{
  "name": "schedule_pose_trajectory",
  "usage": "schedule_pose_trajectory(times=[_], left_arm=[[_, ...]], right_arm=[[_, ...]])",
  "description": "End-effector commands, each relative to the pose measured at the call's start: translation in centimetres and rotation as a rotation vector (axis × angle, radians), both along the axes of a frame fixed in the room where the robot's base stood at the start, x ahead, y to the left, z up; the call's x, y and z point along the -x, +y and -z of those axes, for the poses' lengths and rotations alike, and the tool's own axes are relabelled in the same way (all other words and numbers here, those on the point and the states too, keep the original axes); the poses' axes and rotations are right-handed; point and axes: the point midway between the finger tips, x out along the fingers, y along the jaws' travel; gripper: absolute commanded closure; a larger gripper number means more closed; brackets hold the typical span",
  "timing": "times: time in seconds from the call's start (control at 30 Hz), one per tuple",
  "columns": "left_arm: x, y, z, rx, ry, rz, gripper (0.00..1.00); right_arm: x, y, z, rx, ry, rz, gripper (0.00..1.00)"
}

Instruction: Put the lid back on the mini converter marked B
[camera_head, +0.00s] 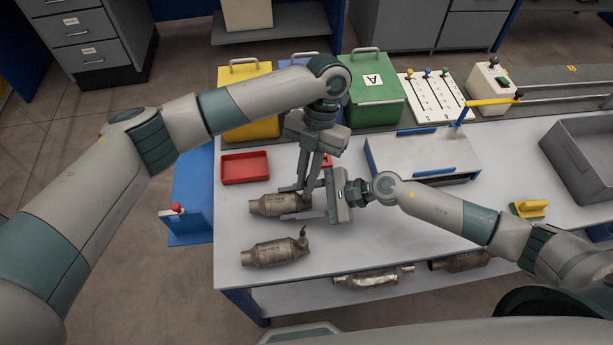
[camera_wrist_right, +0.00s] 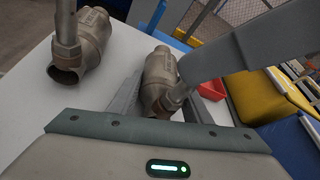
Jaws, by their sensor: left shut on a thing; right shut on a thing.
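A metal converter (camera_head: 268,205) with engraved text lies at the near left of the white table. My right gripper (camera_head: 300,206) is shut around it from the right; in the right wrist view this converter (camera_wrist_right: 160,75) sits between the fingers. My left gripper (camera_head: 300,187) reaches down from above and is shut at the converter's right end, partly hidden by the right gripper. A second converter (camera_head: 272,253) with an upturned pipe lies nearer me, untouched; it also shows in the right wrist view (camera_wrist_right: 90,38). I can make out no B mark and no loose lid.
A red tray (camera_head: 245,167) lies behind the converters. Yellow (camera_head: 249,95) and green (camera_head: 376,100) lidded bins stand at the back, the green marked A. Table beside the converters is clear.

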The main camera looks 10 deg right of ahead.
Motion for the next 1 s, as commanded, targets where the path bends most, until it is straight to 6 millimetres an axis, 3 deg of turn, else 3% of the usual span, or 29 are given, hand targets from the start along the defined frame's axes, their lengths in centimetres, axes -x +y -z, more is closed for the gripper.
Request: schedule_pose_trajectory(times=[0.3, 0.7, 0.73, 0.8, 1.0], left_arm=[[0.02, -0.08, -0.07, -0.002, -0.001, 0.521, 1.0], [-0.02, -0.04, -0.06, -0.001, 0.001, 0.6, 1.0], [-0.01, -0.03, -0.05, -0.001, 0.001, 0.6, 0.83], [-0.01, -0.04, -0.05, -0.002, 0.001, 0.599, 0.71], [0.01, -0.05, -0.02, -0.001, 0.002, 0.599, 0.71]], right_arm=[[0.0, -0.01, 0.01, 0.0, 0.001, 0.0, 1.0], [0.02, -0.01, 0.0, 0.0, 0.0, 0.0, 1.0], [0.02, -0.01, 0.0, 0.0, 0.0, 0.0, 1.0], [0.02, -0.01, 0.0, 0.0, 0.0, 0.0, 1.0], [0.03, 0.0, 0.01, 0.0, 0.0, -0.001, 1.0]])
